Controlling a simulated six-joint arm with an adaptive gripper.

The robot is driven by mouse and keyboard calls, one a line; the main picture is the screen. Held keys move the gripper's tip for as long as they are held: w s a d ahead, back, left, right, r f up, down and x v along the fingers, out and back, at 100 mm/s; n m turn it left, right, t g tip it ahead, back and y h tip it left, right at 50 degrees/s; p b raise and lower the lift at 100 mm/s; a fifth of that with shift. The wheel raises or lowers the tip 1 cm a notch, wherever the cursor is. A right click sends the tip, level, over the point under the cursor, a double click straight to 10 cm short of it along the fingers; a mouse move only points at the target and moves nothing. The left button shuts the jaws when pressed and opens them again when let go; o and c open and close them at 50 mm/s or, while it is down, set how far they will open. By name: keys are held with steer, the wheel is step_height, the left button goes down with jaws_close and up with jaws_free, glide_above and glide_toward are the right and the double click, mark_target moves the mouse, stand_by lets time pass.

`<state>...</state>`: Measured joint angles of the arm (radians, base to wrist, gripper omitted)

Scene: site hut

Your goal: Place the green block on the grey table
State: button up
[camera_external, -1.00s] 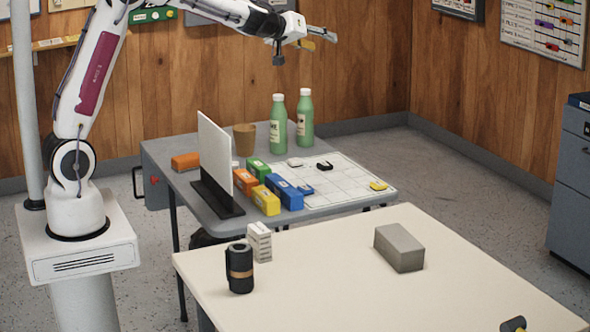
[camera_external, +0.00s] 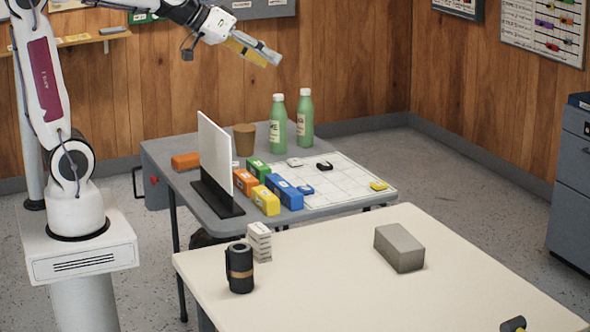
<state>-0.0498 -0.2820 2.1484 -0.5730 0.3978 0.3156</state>
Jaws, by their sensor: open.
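The green block (camera_external: 258,170) lies on the grey table (camera_external: 163,153), behind the orange and blue blocks and to the right of the white upright panel. An orange block (camera_external: 246,182), a yellow block (camera_external: 265,200) and a blue block (camera_external: 284,192) lie close by it. My gripper (camera_external: 272,56) is open and empty.
A white panel (camera_external: 216,152) stands on a black base. Two green bottles (camera_external: 278,125) and a brown cup (camera_external: 244,139) stand at the back. A white grid sheet (camera_external: 345,182) holds small pieces. A cream table (camera_external: 330,290) in front holds a grey box (camera_external: 399,247) and a black cylinder (camera_external: 240,268).

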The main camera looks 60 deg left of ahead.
steer(key=s+a+f+g, duration=0.1)
steer(key=s+f, duration=0.3)
steer(key=s, duration=0.4)
steer(key=s+a+f+m+g+y, duration=0.1)
steer(key=s+f+g, duration=0.1)
steer(key=s, duration=0.6)
steer(key=s+a+f+g+y, duration=0.1)
steer(key=s+f+g, duration=0.1)
steer(key=s+f, duration=0.3)
steer(key=s, duration=0.4)
steer(key=shift+f+m, duration=0.3)
steer(key=shift+m, duration=0.1)
steer(key=shift+o, duration=0.5)
steer(key=shift+a, duration=0.1)
